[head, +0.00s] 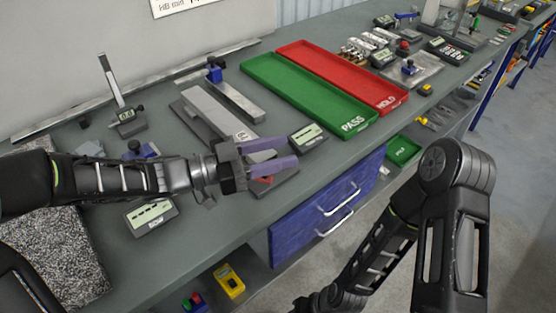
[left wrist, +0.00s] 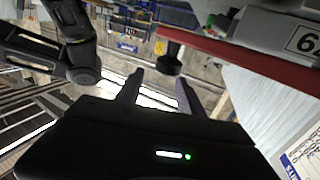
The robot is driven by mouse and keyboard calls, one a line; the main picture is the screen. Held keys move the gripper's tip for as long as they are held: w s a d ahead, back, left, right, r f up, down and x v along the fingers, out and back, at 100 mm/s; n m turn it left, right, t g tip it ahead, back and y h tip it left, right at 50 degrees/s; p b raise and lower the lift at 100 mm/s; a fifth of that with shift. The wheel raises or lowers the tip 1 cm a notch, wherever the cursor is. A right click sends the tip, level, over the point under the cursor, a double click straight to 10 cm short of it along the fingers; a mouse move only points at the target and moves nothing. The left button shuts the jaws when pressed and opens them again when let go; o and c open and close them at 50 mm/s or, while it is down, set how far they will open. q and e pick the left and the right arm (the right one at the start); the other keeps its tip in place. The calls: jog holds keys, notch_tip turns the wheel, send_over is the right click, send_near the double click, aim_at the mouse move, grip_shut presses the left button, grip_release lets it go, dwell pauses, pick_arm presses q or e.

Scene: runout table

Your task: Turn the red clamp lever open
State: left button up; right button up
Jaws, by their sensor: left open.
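My left gripper (head: 292,153) reaches in from the left over the front part of the grey fixture (head: 205,115), its two purple fingers apart and empty. A small part of the red clamp lever (head: 263,180) shows by the lower finger; the rest is hidden by the gripper. In the left wrist view the lever is a long red bar (left wrist: 245,54) with a dark round knob (left wrist: 170,62) at its end. The knob appears close to the open fingertips (left wrist: 157,84), nearer the right finger; I cannot tell whether they touch.
A display box (head: 308,137) stands just right of my left fingers, and another (head: 150,214) lies below the left forearm. The green PASS tray (head: 300,90) and red HOLD tray (head: 345,75) lie behind. A speckled granite block (head: 65,255) stands at the left.

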pick_arm(q)
notch_tip(320, 180, up, 7)
jog(key=shift+f, duration=0.1)
jog(key=shift+c, duration=0.5)
